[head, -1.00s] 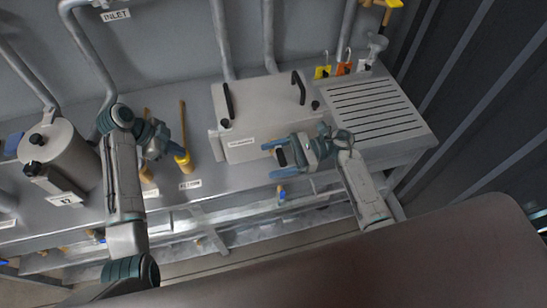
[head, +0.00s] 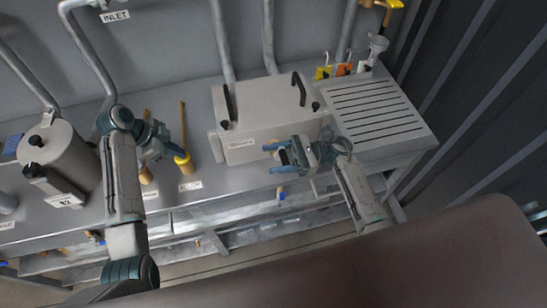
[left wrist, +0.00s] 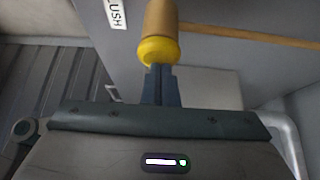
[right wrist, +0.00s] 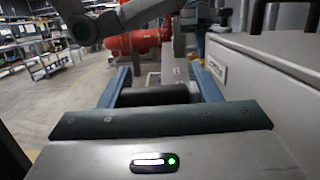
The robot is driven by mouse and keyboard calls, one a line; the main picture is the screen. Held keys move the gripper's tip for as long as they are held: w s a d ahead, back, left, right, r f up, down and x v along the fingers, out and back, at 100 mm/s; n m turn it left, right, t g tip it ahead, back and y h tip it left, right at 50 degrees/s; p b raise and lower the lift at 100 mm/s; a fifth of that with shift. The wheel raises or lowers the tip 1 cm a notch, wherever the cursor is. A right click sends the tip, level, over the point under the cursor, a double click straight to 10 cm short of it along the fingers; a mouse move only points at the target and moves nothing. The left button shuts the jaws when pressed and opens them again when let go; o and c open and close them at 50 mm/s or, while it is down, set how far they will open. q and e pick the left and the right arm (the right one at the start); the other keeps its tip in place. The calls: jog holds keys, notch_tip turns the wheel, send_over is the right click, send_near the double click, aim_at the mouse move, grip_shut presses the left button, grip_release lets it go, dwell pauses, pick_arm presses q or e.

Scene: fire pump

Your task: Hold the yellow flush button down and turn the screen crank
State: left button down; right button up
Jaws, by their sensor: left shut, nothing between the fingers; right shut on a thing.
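The yellow flush button (left wrist: 158,50) is a yellow collar on a tan stem in the left wrist view, beside a label (left wrist: 115,12) ending in "USH". In the head view I take it to be the yellow piece (head: 183,159) on the bench. My left gripper (left wrist: 161,82) is shut and empty, its tips against or just short of the button; contact is unclear. My right gripper (right wrist: 160,82) is shut on the dark crank grip (right wrist: 160,95), at the front of the pale screen box (head: 255,110). The crank's arm is mostly hidden by the gripper.
A grey canister (head: 60,155) stands left on the bench. A slotted drain plate (head: 375,110) lies right of the box. A second tan stem (head: 147,172) stands beside the button. Pipes run up the back wall, and a corrugated wall (head: 485,110) closes the right side.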

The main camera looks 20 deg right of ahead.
jog(key=shift+s+d+f+y, duration=0.15)
jog(key=shift+d+y, duration=0.15)
jog(key=shift+y, duration=0.4)
jog(key=shift+s+d+f+y, duration=0.1)
jog(key=shift+d+y, duration=0.2)
jog(key=shift+y, duration=0.4)
jog(key=o, duration=0.6)
jog(key=shift+o, duration=1.2)
jog(key=shift+r, duration=0.1)
jog(key=shift+s+r, duration=0.15)
jog(key=shift+d, duration=0.25)
jog(key=d+f, duration=0.1)
jog(key=d, duration=1.3)
jog(key=shift+d, duration=0.15)
